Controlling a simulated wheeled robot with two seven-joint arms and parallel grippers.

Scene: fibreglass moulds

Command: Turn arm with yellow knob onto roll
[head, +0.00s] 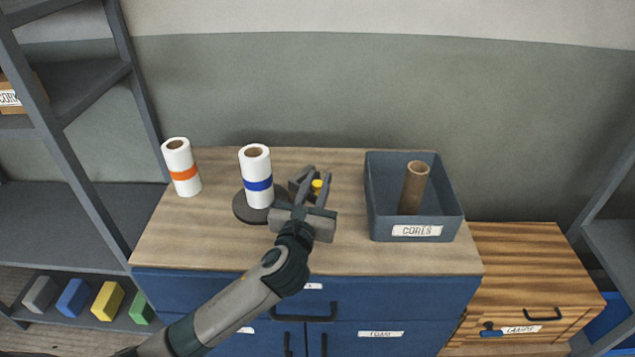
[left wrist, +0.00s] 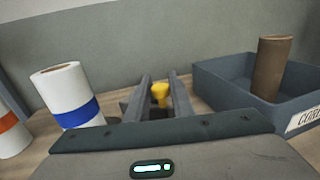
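A white roll with a blue band (head: 256,170) stands upright on a dark round base (head: 242,209); it also shows in the left wrist view (left wrist: 70,90). The yellow knob (head: 317,186) is to the right of this roll, apart from it. My left gripper (head: 317,176) is open around the knob, with one finger on each side. In the left wrist view the knob (left wrist: 160,92) shows between the two fingers (left wrist: 160,85). The arm that carries the knob is mostly hidden by my gripper. My right gripper is not in view.
A white roll with an orange band (head: 181,170) stands at the left of the wooden top (head: 190,245). A grey bin (head: 440,215) marked CORES, holding a brown core (head: 414,187), stands close on the right. A wall is behind.

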